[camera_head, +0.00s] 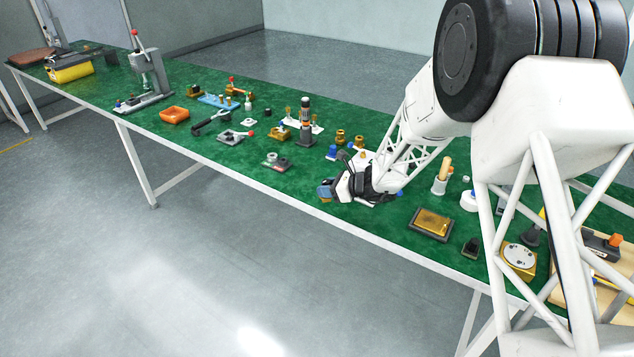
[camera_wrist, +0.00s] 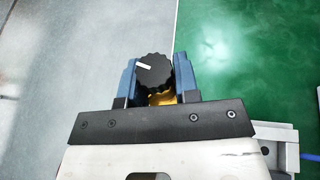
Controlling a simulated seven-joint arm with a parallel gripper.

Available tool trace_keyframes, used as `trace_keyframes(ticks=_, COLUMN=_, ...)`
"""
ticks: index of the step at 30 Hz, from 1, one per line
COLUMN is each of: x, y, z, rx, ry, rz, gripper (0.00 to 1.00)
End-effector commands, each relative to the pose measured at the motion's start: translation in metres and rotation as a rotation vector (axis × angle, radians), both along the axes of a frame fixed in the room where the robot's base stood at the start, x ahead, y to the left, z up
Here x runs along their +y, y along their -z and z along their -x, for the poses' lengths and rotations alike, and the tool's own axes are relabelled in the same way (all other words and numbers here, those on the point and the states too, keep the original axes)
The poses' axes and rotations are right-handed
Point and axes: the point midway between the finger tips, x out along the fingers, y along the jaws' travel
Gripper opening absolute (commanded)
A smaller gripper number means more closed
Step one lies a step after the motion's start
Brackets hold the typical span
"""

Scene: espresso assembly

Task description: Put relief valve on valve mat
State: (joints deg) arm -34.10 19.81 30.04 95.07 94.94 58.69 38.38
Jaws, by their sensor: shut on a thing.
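My gripper (camera_head: 325,190) is near the front edge of the green table in the head view. In the wrist view its two blue fingers are shut on the relief valve (camera_wrist: 154,72), which has a black ribbed knob with a white mark and a brass body below it. The valve lies between the fingertips, over the table's edge strip. In the head view only a bit of brass shows under the fingers. I cannot tell for sure which item is the valve mat. It does not show in the wrist view.
A grey plate with dark parts (camera_head: 276,162) lies left of my gripper. A brown-gold tray (camera_head: 432,223) lies to the right.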

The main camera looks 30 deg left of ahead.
Motion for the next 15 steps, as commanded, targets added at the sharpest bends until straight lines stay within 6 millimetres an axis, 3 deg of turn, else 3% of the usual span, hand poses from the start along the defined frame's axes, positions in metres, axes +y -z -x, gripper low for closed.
trace_keyframes(ticks=15, x=0.0039, y=-0.0005, z=-0.0037, rx=-0.002, ry=-0.002, rz=-0.001, gripper=0.0)
